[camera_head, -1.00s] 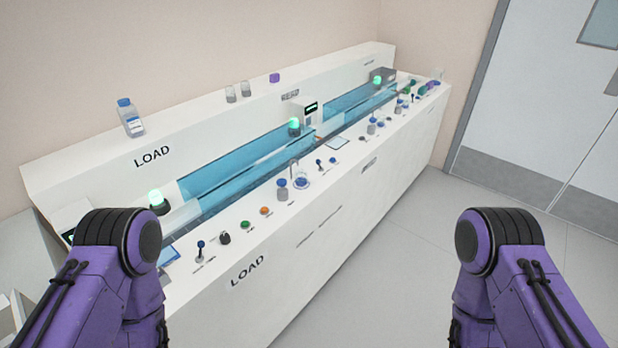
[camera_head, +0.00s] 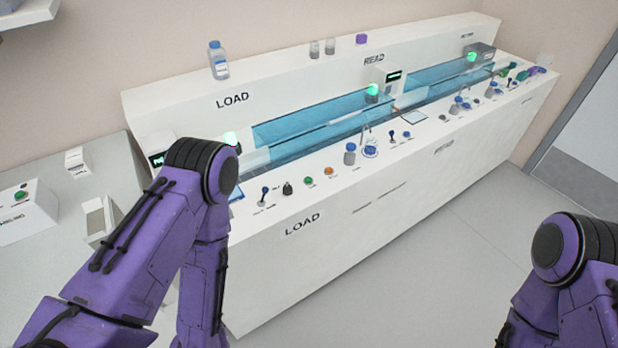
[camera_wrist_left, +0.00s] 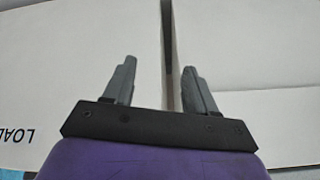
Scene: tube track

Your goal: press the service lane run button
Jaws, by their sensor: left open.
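A green button (camera_head: 20,196) sits on top of a white box (camera_head: 28,222) on the side counter at the left in the head view. The box has a front label too small to read surely. Another green button (camera_head: 309,181) sits on the LOAD counter, beside an orange one (camera_head: 329,171). I cannot tell from the labels which is the service lane run button. In the left wrist view my left gripper (camera_wrist_left: 157,75) is open and empty, facing white panels with a dark seam between them. In the head view both grippers are out of view; only my arms show.
The long white bench (camera_head: 330,215) carries clear blue channels (camera_head: 310,118), knobs, levers, bottles and green lamps. The grey side counter (camera_head: 85,215) also holds small white boxes (camera_head: 76,160). My left arm covers part of the counter and bench end. Floor in front is clear.

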